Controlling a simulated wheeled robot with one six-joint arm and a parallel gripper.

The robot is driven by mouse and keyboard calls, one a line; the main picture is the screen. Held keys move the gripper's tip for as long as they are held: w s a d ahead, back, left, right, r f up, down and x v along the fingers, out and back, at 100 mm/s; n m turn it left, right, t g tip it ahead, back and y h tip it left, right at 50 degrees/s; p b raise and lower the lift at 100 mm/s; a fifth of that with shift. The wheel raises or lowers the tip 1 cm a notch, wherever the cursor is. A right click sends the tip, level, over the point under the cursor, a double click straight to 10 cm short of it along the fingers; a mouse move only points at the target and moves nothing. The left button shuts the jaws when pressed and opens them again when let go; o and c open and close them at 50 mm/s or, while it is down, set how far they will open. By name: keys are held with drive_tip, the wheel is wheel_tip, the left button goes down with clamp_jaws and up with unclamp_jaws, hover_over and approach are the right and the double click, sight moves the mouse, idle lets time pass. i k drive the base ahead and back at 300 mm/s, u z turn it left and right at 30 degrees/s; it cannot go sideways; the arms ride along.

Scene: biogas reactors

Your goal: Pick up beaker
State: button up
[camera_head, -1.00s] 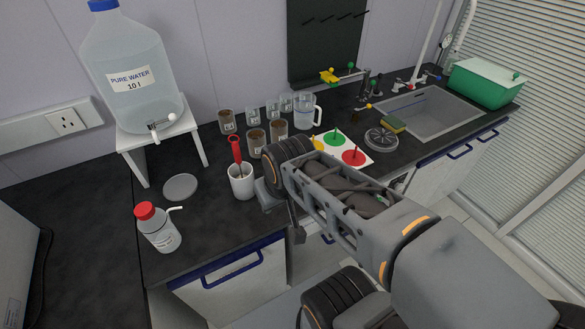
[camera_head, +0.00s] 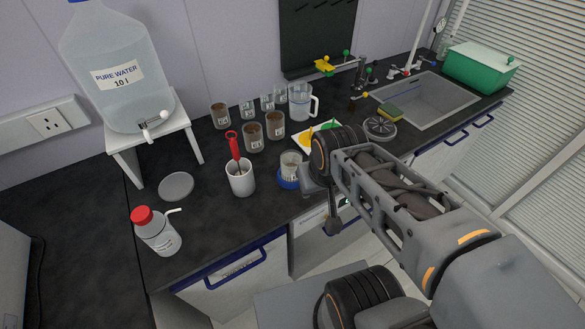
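Several small glass beakers stand on the dark counter. Three hold brown material: one at the back (camera_head: 220,117), one in front (camera_head: 253,138) and one to its right (camera_head: 275,126). Clear, empty-looking beakers (camera_head: 248,111) stand behind them. Another beaker (camera_head: 291,166) with greyish contents sits on a round blue base (camera_head: 288,183) near the counter's front edge. My gripper (camera_head: 314,194) is just right of this beaker, at the end of my arm. Its fingers are hard to make out, and I cannot tell whether it touches the beaker or base.
A white cup (camera_head: 240,181) with a red-handled tool (camera_head: 234,147) stands left of the blue base. A clear jug (camera_head: 300,104) is behind. A red-capped bottle (camera_head: 157,234), a grey disc (camera_head: 176,186) and a water tank (camera_head: 118,72) are left. A sink (camera_head: 420,100) is right.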

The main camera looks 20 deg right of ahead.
sight(290, 159)
drive_tip(key=u, duration=3.25)
drive_tip(key=k, duration=0.95)
drive_tip(key=z, duration=0.35)
